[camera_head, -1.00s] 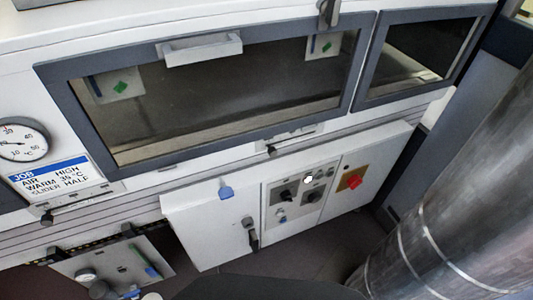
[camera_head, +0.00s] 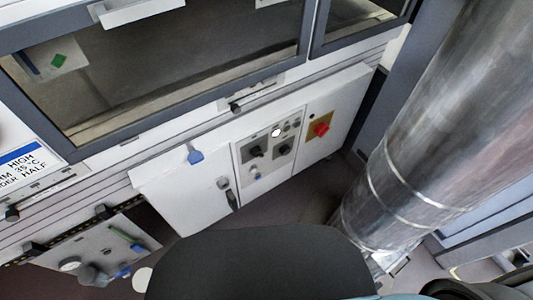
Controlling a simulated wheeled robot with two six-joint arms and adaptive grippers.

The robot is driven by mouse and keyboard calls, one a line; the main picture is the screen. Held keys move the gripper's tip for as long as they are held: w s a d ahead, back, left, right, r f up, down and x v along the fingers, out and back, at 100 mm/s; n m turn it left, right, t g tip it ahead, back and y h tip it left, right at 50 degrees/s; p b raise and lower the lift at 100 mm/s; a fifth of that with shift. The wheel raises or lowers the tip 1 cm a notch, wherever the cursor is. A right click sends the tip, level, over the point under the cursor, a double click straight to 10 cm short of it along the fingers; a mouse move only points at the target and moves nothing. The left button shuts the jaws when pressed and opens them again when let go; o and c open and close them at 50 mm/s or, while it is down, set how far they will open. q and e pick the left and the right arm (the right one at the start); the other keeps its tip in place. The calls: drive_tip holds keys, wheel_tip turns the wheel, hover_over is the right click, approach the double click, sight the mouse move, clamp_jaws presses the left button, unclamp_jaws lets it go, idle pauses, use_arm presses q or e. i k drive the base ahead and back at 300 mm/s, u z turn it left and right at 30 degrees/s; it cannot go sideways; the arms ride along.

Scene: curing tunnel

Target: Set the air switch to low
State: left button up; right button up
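A grey control panel (camera_head: 244,172) is set in the front of a white cabinet below the tunnel window. It carries two black rotary knobs, a left one (camera_head: 256,152) and a right one (camera_head: 284,148), with a lit white lamp (camera_head: 276,132) above them. A small blue-tipped control (camera_head: 257,176) sits below the left knob. I cannot read the panel's labels, so I cannot tell which control is the air switch or how it is set. Neither gripper shows; only dark parts of my own body are at the bottom.
A red knob on a yellow plate (camera_head: 320,129) is right of the panel. A blue tab (camera_head: 195,155) and a black handle (camera_head: 232,200) are on the cabinet. A large metal duct (camera_head: 405,165) stands at the right. A partly cut-off job card (camera_head: 25,166) is at the left.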

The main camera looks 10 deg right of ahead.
sight(257, 152)
drive_tip(key=u, duration=1.7)
drive_tip(key=k, duration=1.45)
drive_tip(key=z, duration=2.15)
drive_tip(key=i, duration=0.5)
drive_tip(key=u, duration=0.05)
